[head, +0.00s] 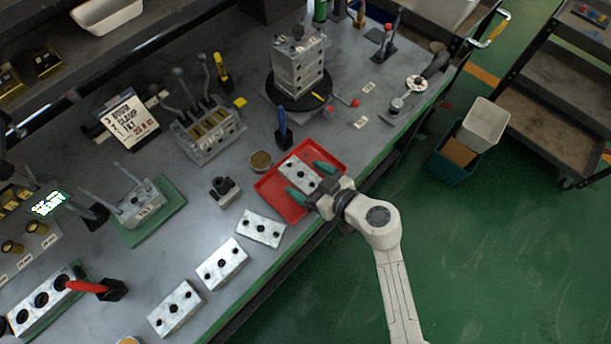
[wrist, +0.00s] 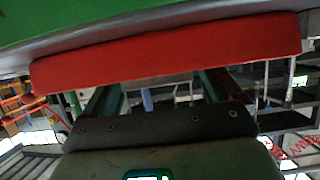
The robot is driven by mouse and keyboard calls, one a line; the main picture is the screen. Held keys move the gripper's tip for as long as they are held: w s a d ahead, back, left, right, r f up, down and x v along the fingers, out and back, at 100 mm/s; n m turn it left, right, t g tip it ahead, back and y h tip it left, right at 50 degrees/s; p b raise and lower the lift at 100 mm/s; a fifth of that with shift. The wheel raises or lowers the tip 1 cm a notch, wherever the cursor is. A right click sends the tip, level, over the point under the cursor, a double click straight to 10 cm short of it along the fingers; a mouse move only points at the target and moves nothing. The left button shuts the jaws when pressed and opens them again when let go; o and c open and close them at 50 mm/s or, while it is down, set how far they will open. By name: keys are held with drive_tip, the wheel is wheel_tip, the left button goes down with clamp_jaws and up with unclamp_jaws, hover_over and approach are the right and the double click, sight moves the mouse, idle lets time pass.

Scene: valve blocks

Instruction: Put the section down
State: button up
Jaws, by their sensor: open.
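A silver valve section (head: 299,172) with dark holes lies in the red tray (head: 264,187) near the front edge of the bench. My gripper (head: 311,180) is over the tray. Its two green fingers are spread apart, one on each side of the section. I cannot tell whether the fingers touch the section. In the wrist view the red tray wall (wrist: 165,55) fills the upper part and hides the section.
Several similar silver sections (head: 221,263) lie in a row left of the tray. A stacked block (head: 298,62) stands on a dark round turntable behind. A small brown cup (head: 261,161) and a blue-handled tool (head: 283,127) stand close to the tray.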

drive_tip(key=p+v, duration=0.1)
drive_tip(key=v, duration=0.9)
drive_tip(key=shift+s+d+r, duration=0.2)
drive_tip(key=shift+d, duration=0.1)
drive_tip(key=w+d+r+m+t+h, duration=0.3)
drive_tip(key=d+r+t+h, duration=0.15)
drive_tip(key=d+r, duration=0.3)
drive_tip(key=w+d+r+m+t+h, duration=0.35)
drive_tip(key=d+r+t, duration=0.2)
drive_tip(key=d, duration=0.25)
drive_tip(key=s+d+r+m+g+h, duration=0.1)
drive_tip(key=s+d+m+h, duration=0.1)
drive_tip(key=d+m+h, duration=0.45)
drive_tip(key=s+d+f+m+g+h, duration=0.2)
drive_tip(key=s+d+f+g+h, duration=0.1)
drive_tip(key=s+d+f+g, duration=0.6)
drive_tip(key=s+a+f+n+g+y, duration=0.2)
drive_tip(key=s+a+f+g+y, duration=0.1)
drive_tip(key=s, duration=0.4)
drive_tip(key=s+a+f+n+g+y, duration=0.2)
drive_tip(key=s+a+f+g+y, duration=0.1)
drive_tip(key=s+a, duration=0.3)
drive_tip(key=shift+s+g, duration=0.7)
drive_tip(key=shift+s, duration=0.2)
